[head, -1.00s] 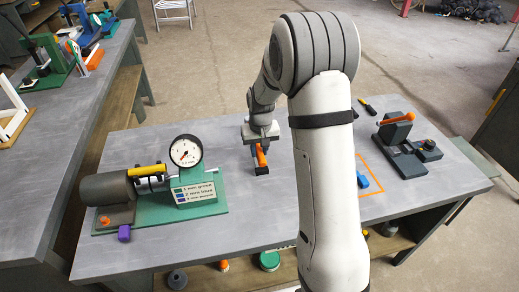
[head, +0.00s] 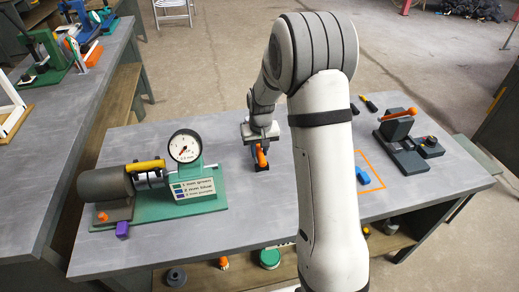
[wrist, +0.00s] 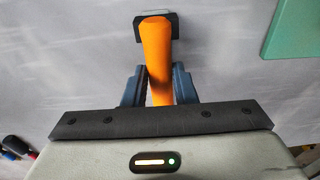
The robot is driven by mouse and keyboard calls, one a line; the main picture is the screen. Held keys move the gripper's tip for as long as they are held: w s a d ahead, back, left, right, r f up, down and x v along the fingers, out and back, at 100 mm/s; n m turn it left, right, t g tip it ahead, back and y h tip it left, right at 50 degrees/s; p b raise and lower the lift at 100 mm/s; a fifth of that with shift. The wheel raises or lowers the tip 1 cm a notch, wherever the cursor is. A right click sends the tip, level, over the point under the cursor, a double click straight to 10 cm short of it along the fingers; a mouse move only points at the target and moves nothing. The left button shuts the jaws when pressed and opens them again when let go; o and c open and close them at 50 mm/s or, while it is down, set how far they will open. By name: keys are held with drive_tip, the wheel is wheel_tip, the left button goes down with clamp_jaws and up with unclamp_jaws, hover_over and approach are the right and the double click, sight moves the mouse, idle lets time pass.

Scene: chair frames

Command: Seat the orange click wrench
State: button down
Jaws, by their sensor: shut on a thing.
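The orange click wrench (head: 262,155) is near the middle of the table, with a dark block at its near end. In the wrist view the orange wrench handle (wrist: 157,55) runs between the two blue-grey fingers, and its dark end (wrist: 155,22) lies beyond them. My gripper (wrist: 159,80) is shut on the handle. In the head view my gripper (head: 260,140) is low over the table behind the wrench, its fingers mostly hidden. I cannot tell whether the wrench touches the table.
A green fixture (head: 210,205) with a dial gauge (head: 185,147) and a yellow-handled cylinder stands left. A dark fixture (head: 405,155) with an orange bar stands right. Between are an orange outline (head: 371,160) and a blue block (head: 362,175). Two pen-like tools (head: 369,102) lie behind.

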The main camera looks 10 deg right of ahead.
drive_tip(key=c, duration=1.1)
unclamp_jaws()
drive_tip(key=r, duration=0.6)
drive_tip(key=shift+s+r, duration=0.3)
drive_tip(key=shift+r, duration=0.55)
drive_tip(key=shift+s+r, duration=0.2)
drive_tip(key=s+r+p, duration=0.1)
drive_tip(key=s+r, duration=0.3)
drive_tip(key=s, duration=0.5)
drive_tip(key=s+r+t+p, duration=0.1)
drive_tip(key=s+r, duration=0.3)
drive_tip(key=s, duration=0.5)
drive_tip(key=s+r+p, duration=0.2)
drive_tip(key=s+r, duration=0.3)
drive_tip(key=s, duration=0.4)
drive_tip(key=shift+a+t, duration=0.15)
drive_tip(key=shift+t, duration=0.15)
